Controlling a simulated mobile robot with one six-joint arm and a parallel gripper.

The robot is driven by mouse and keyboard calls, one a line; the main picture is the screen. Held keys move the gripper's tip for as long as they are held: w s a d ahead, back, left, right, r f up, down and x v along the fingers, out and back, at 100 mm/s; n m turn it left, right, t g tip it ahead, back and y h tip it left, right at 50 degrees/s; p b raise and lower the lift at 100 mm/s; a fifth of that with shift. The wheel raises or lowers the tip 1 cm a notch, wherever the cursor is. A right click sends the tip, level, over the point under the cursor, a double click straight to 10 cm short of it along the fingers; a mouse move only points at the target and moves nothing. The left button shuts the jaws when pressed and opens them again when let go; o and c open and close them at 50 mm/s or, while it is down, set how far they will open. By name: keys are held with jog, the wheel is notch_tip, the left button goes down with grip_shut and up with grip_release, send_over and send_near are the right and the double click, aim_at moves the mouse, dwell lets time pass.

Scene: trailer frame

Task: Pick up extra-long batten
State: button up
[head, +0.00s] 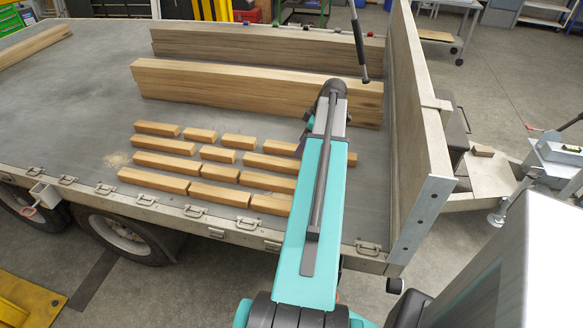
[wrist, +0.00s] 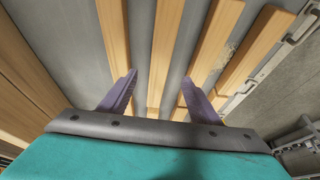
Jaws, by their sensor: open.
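Several light wooden battens of differing lengths lie flat in rows on the trailer bed. The longest in clear view are at the left ends of the rows: the front batten (head: 153,181), the one behind it (head: 165,162) and the third (head: 165,145). I cannot tell for certain which is the extra-long batten. My gripper (wrist: 160,92) is open, its two purple fingers apart. In the wrist view a long batten (wrist: 166,45) runs between the fingers, with other battens (wrist: 213,42) on both sides. Contact is not clear. My arm hides the gripper and right row ends in the head view.
Two stacks of long beams (head: 240,88) stand behind the battens. A tall end board (head: 412,120) rises on the right. Latches (head: 146,200) line the bed's near edge.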

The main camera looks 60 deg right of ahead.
aim_at(291, 163)
jog(key=shift+p+x, duration=0.55)
jog(key=shift+x, duration=2.95)
jog(key=shift+f, duration=0.1)
jog(key=shift+p+x, duration=0.95)
jog(key=shift+x, duration=1.55)
jog(key=shift+s, duration=0.1)
jog(key=c, duration=1.4)
jog(key=shift+r+b, duration=1.1)
jog(key=shift+r, duration=3.9)
